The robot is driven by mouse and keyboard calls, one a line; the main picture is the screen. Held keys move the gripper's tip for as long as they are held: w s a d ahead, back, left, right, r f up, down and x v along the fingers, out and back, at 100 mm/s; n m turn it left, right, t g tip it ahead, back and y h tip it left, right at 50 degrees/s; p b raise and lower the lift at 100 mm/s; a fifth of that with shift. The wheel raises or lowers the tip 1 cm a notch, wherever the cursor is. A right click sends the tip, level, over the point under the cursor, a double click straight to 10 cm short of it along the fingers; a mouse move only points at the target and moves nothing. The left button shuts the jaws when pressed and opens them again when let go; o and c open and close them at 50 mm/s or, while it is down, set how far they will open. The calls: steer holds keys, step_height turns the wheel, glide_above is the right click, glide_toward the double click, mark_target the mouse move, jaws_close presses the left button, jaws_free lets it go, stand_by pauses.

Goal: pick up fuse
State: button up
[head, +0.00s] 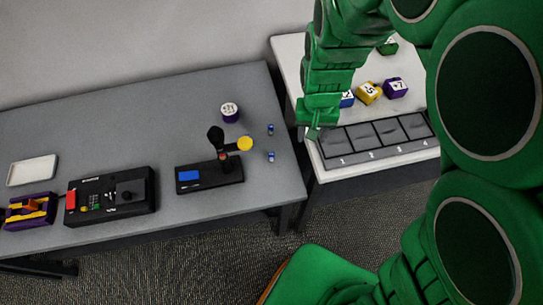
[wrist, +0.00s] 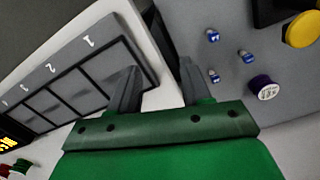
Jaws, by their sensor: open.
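Small blue-and-white cylinders, which look like the fuses, stand on the grey table. In the head view one fuse (head: 270,129) is near the right end and another fuse (head: 271,156) is closer to the front. The wrist view shows three: an upper fuse (wrist: 212,36), a right fuse (wrist: 246,56) and a lower fuse (wrist: 213,76). My gripper (head: 313,131) is to their right, by the left edge of the white table. In the wrist view my gripper (wrist: 160,70) is open and empty, with the fuses to the right of its fingers.
A numbered slot tray (head: 376,156) lies on the white table (head: 289,50), with labelled cubes (head: 369,93) behind. On the grey table (head: 130,110) stand a purple labelled cylinder (head: 230,113), a black device with a yellow disc (head: 210,174), a black control box (head: 110,196) and a white tray (head: 32,170).

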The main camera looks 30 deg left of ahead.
steer(key=n, duration=0.2)
glide_above(271, 154)
steer(key=f, duration=0.7)
steer(key=shift+w+f, duration=0.2)
steer(key=shift+f, duration=3.95)
steer(key=shift+a, duration=0.1)
jaws_close()
